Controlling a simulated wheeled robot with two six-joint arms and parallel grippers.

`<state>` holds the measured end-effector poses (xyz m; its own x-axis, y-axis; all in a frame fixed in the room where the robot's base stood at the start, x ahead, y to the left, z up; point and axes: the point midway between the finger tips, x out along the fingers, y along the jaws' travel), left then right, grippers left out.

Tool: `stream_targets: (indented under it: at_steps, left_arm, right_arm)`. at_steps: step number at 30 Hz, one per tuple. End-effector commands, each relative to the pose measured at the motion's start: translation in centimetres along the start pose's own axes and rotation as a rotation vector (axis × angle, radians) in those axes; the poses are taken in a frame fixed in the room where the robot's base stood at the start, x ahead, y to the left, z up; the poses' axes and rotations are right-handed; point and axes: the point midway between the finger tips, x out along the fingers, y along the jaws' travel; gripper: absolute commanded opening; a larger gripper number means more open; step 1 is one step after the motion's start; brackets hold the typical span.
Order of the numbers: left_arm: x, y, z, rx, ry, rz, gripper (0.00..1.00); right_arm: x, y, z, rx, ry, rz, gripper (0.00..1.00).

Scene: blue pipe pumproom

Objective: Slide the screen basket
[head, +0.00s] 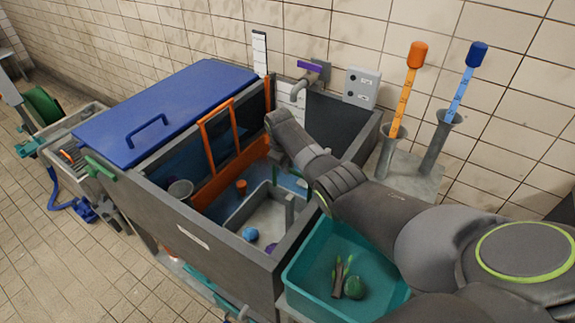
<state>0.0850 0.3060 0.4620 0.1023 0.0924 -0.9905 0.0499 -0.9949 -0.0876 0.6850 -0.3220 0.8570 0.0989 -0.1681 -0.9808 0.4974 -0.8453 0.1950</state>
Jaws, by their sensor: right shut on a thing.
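The screen basket (238,217) is a grey open tray low inside the grey tank. A blue ball (250,234) and a purple piece (271,247) lie in it. An upright grey post stands at its right side. My right arm reaches in from the right over the tank. My right gripper (289,187) points down by this post, mostly hidden behind my own wrist, and is shut on the basket's upright part. The exact contact is hidden. My left gripper is out of view.
A blue lid (165,108) covers the tank's left part. An orange frame (221,150) stands inside, left of my wrist. A teal bin (318,249) with a green lump stands at the front right. Orange-handled (416,56) and blue-handled (476,55) tools stand in holders on the right.

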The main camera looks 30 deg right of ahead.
Motion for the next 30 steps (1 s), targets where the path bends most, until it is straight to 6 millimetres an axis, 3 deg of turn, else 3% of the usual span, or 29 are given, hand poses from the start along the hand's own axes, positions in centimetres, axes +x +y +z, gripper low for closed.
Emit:
stream_targets:
  at_steps: [7, 17, 27, 28, 30]
  left_arm:
    - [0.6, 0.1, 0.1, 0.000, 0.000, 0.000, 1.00]
    - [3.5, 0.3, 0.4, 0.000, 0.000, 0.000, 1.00]
    - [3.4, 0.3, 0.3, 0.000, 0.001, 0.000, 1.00]
    - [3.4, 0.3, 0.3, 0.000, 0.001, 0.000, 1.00]
    - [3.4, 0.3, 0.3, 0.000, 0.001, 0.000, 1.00]
  right_arm:
    - [0.8, -0.2, 0.0, 0.000, -0.001, -0.001, 0.00]
    - [4.7, -1.0, 0.0, 0.000, -0.001, -0.002, 0.00]
    - [4.9, -1.1, 0.1, 0.000, -0.004, -0.005, 0.00]
    - [4.9, -1.1, 0.1, 0.000, -0.004, -0.006, 0.18]
    - [4.9, -1.1, 0.1, 0.000, -0.004, -0.005, 0.27]
